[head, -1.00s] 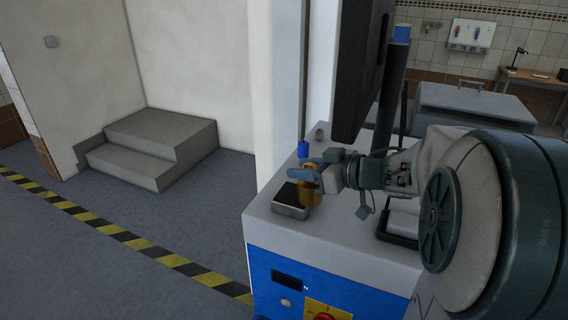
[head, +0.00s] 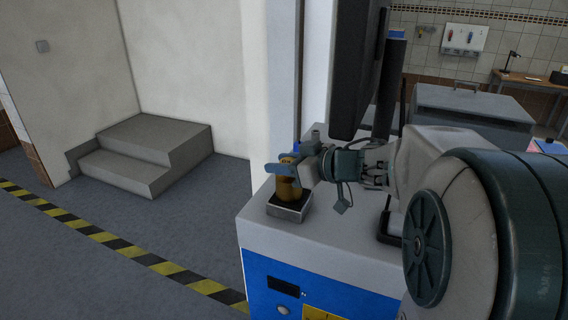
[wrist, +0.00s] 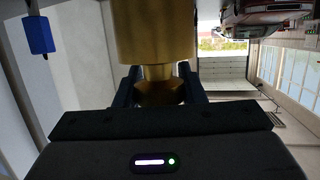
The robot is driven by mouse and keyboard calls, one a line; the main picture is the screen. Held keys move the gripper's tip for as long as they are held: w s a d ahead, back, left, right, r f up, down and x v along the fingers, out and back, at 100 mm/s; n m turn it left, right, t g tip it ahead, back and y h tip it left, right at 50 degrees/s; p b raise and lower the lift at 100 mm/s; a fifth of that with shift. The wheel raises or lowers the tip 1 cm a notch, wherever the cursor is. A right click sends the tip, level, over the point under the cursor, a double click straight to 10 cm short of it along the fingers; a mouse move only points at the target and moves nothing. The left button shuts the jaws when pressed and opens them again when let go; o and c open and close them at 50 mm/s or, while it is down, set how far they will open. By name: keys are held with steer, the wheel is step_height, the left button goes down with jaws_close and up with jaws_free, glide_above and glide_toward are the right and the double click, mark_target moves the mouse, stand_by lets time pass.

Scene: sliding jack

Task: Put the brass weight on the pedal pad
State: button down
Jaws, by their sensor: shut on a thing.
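The brass weight (head: 288,188) is a gold cylinder with a narrower neck, upright in the head view. My gripper (head: 284,169) is shut on its upper part. The weight also fills the top middle of the wrist view (wrist: 154,35), with its neck between my two dark fingers (wrist: 158,88). The pedal pad (head: 288,209), a black top on a small grey block, lies directly below the weight on the machine's top. The weight's bottom appears at or just over the pad; I cannot tell whether they touch.
The pad sits on a white-topped blue cabinet (head: 290,255). A dark upright panel (head: 356,70) and a post stand behind my arm. A small blue item (wrist: 39,34) shows in the wrist view. Grey steps (head: 140,155) and a striped floor line lie left.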

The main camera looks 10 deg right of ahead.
steer(key=c, duration=0.9)
jaws_free()
steer(key=shift+f, duration=0.1)
steer(key=shift+d, duration=0.1)
steer(key=shift+s+d+r, duration=0.1)
steer(key=shift+s+r, duration=0.1)
steer(key=v, duration=0.5)
steer(key=shift+b, duration=0.35)
steer(key=s+d+b, duration=0.1)
steer(key=s+d, duration=0.6)
steer(key=s, duration=0.1)
steer(key=shift+s+d+b, duration=0.3)
steer(key=shift+d+b, duration=0.1)
